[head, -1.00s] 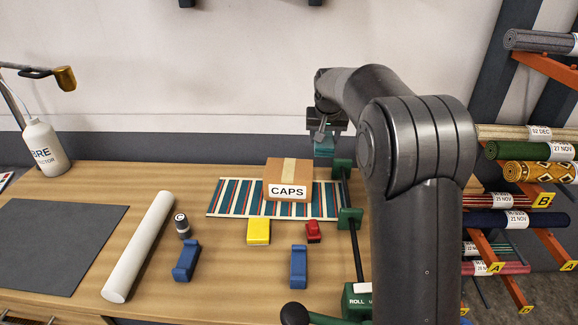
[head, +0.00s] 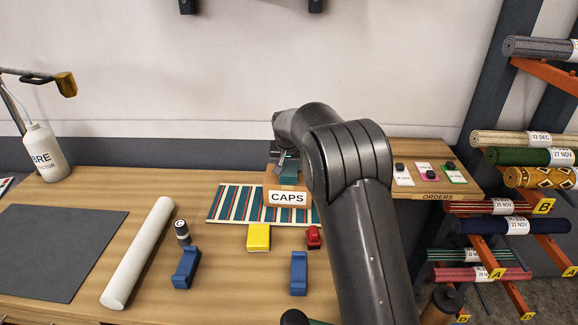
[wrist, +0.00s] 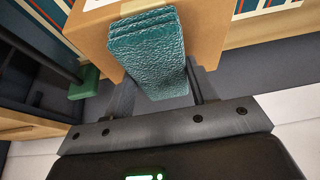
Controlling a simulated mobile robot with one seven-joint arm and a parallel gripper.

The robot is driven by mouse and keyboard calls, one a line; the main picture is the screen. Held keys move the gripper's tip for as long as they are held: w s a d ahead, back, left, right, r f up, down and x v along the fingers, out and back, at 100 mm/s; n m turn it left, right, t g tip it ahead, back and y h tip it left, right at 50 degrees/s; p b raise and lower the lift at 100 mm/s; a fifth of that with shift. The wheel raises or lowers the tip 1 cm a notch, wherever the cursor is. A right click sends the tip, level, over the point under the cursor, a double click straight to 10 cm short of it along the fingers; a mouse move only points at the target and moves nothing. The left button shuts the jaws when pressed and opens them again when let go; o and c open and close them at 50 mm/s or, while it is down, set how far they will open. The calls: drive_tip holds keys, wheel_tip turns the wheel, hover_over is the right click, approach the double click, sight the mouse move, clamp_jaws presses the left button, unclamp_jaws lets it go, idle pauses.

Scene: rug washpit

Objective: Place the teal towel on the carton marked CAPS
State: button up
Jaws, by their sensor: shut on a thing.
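The brown carton marked CAPS (head: 288,199) sits on a striped mat on the workbench in the head view; its top is largely hidden by my arm. My gripper (head: 286,160) is above the back part of the carton, shut on the folded teal towel (head: 289,173). In the wrist view the towel (wrist: 148,48) is a thick, textured folded pad between the fingers, with the carton (wrist: 208,28) behind it. Whether the towel touches the carton top cannot be told.
The striped mat (head: 232,202) lies under the carton. A yellow block (head: 258,237), a red item (head: 313,238), blue blocks (head: 186,267) and a white roll (head: 140,252) lie in front. Rolled rugs fill the right rack.

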drive_tip(key=shift+f, duration=0.15)
drive_tip(key=o, duration=1)
drive_tip(key=v, duration=1.2)
drive_tip(key=shift+d+r, duration=0.1)
drive_tip(key=shift+r, duration=0.2)
